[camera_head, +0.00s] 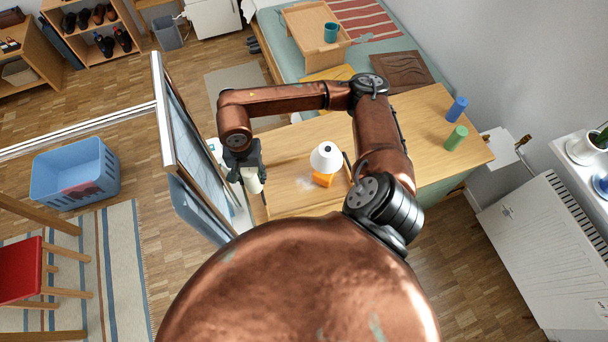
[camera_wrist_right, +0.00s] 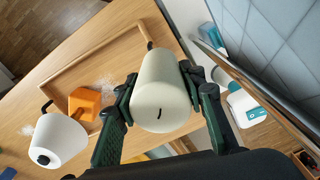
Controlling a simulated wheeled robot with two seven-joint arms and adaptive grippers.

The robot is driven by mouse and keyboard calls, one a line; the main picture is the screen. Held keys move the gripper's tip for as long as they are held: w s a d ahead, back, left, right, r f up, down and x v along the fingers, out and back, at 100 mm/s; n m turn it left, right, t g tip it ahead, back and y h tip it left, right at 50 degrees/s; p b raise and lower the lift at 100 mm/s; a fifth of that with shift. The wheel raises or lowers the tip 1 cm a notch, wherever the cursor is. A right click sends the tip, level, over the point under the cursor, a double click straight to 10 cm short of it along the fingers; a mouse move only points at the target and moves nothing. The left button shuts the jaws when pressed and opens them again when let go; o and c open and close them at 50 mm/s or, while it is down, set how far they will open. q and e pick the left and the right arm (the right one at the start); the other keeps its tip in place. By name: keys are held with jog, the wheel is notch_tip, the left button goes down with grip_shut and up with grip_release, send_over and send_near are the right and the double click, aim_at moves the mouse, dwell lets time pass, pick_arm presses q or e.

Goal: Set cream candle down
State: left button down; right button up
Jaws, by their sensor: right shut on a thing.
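The cream candle (camera_wrist_right: 161,92) is a pale cylinder with a short dark wick, held between the two dark green fingers of my right gripper (camera_wrist_right: 160,84). In the head view the candle (camera_head: 253,181) shows just below my right gripper (camera_head: 243,168), by the left edge of the wooden table (camera_head: 430,115). The wrist view shows it over the edge of a wooden tray (camera_wrist_right: 85,62). I cannot tell how far the candle is above the surface. My left gripper is not in view.
Blue (camera_head: 457,109) and green (camera_head: 456,138) cylinders stand at the table's right. A tall framed panel (camera_head: 187,140) rises close left of my gripper. White-and-teal bottles (camera_wrist_right: 247,108) are beside it.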

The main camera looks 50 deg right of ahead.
jog(key=m, duration=0.2)
jog(key=d+m, duration=0.1)
jog(key=m, duration=0.2)
jog(key=f+m, duration=0.1)
jog(key=m, duration=0.1)
jog(key=shift+d+m, duration=0.2)
jog(key=shift+m, duration=0.2)
jog(key=m, duration=0.3)
jog(key=d+m, duration=0.1)
jog(key=shift+s+f+m, duration=0.1)
jog(key=shift+f+m, duration=0.15)
jog(key=shift+m, duration=0.15)
jog(key=m, duration=3.2)
send_over(283, 188)
notch_tip(283, 188, down, 4)
notch_tip(283, 188, down, 10)
jog(key=shift+r, duration=0.1)
